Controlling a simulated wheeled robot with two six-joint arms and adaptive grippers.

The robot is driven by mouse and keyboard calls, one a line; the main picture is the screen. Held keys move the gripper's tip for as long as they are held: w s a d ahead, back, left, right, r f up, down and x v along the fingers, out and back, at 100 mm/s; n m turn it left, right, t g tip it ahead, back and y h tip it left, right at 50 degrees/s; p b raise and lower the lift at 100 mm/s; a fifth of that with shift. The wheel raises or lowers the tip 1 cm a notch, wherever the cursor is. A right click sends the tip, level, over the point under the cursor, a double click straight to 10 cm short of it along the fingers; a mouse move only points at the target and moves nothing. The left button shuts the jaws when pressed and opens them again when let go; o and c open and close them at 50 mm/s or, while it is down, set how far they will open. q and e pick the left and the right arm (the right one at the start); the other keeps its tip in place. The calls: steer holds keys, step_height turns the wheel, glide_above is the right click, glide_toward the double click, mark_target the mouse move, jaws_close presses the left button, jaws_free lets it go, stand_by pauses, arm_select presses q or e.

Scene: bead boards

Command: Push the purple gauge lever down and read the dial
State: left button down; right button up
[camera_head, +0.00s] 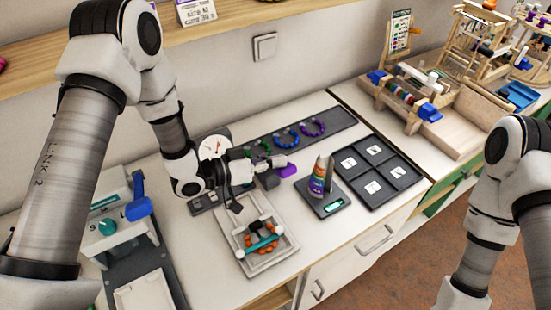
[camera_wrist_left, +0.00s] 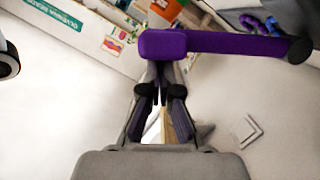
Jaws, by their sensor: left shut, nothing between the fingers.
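The purple gauge lever (camera_head: 288,170) shows just beyond my left fingertips in the head view. In the left wrist view the lever (camera_wrist_left: 215,43) is a purple bar with a rounded end, crossing in front of the fingertips. My left gripper (camera_head: 279,161) is shut and empty; its fingers also show in the left wrist view (camera_wrist_left: 161,78). Whether the fingertips touch the lever I cannot tell. The white round dial (camera_head: 212,146) stands behind my left wrist, partly hidden by it; its reading is too small to make out. My right gripper is out of view.
A tray with orange beads (camera_head: 235,245) lies below my left gripper. A cone stand (camera_head: 328,208) and a dark four-part tray (camera_head: 402,178) are to its right. A dark board with bracelets (camera_head: 345,117) lies behind. A wooden loom (camera_head: 445,135) stands at the back right.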

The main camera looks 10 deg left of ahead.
mark_target(279, 177)
arm_select(q)
steer(key=shift+d, duration=0.1)
steer(key=f+b, duration=0.1)
steer(key=s+d+f+m+b, duration=0.1)
steer(key=f+m+b, duration=0.1)
steer(key=b, duration=0.1)
steer(key=shift+s+d+f+y, duration=0.2)
steer(key=shift+s+y, duration=0.1)
steer(key=shift+y, duration=0.1)
steer(key=shift+s+d+f+m+t+b, duration=0.1)
steer(key=shift+d+f+m+t+b, duration=0.05)
steer(key=shift+f+m+t+b, duration=0.2)
steer(key=shift+s+d+f+b, duration=0.25)
steer(key=shift+f+b, duration=0.3)
steer(key=shift+f, duration=0.15)
steer(key=shift+s+d+f+b, duration=0.15)
steer(key=shift+s+f+b, duration=0.05)
steer(key=shift+f+b, duration=0.4)
steer(key=shift+f, duration=0.1)
step_height(279, 177, up, 10)
steer(key=shift+r, duration=0.1)
